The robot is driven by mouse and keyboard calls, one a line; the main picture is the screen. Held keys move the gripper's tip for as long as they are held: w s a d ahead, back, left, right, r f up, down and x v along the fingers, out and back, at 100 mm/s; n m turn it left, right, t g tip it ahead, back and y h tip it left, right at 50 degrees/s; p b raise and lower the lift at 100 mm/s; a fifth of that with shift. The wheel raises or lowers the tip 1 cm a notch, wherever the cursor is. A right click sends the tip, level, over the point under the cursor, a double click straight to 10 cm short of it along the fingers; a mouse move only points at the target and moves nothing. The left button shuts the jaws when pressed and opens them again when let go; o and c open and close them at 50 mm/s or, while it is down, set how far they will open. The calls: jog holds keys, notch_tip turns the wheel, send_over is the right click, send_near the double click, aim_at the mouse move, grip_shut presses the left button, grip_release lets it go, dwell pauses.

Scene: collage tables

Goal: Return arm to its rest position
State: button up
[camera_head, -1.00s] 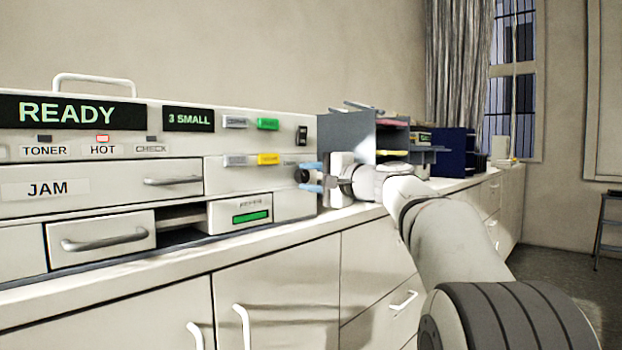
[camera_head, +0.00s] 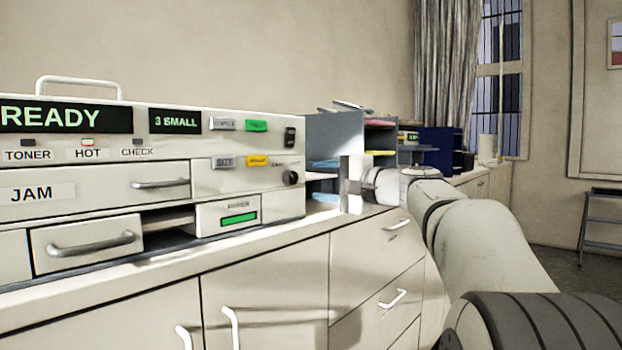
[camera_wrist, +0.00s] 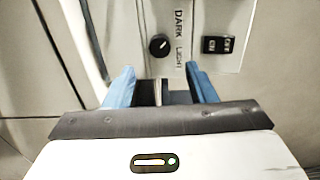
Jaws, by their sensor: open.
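In the wrist view my gripper (camera_wrist: 160,72) shows both blue fingers spread. The dial (camera_wrist: 159,45), beside the DARK/LIGHT label, lies ahead of the gap between them. My arm reaches in from the lower right in the head view.
A grey paper rack (camera_head: 335,130) and blue box (camera_head: 440,148) are behind my gripper. Floor is open at the right, near a stool (camera_head: 602,220).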

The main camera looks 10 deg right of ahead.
jog(key=shift+s+d, duration=0.1)
jog(key=shift+s, duration=0.15)
jog(key=s+a+f+n+g+h+p, duration=0.45)
jog(key=s+a+g+p, duration=0.35)
jog(key=s+p, duration=0.75)
jog(key=s+d+f+n+g+h+p, duration=0.1)
jog(key=s+n+g+h+p, duration=0.1)
jog(key=s+p, duration=0.6)
jog(key=s+d+f+n+g+h+p, duration=0.2)
jog(key=s+n+h+p, duration=0.2)
jog(key=s+p, duration=0.4)
jog(key=shift+d+f+p, duration=0.25)
jog(key=shift+f+p, duration=0.05)
jog(key=shift+p, duration=0.2)
jog(key=shift+s, duration=0.1)
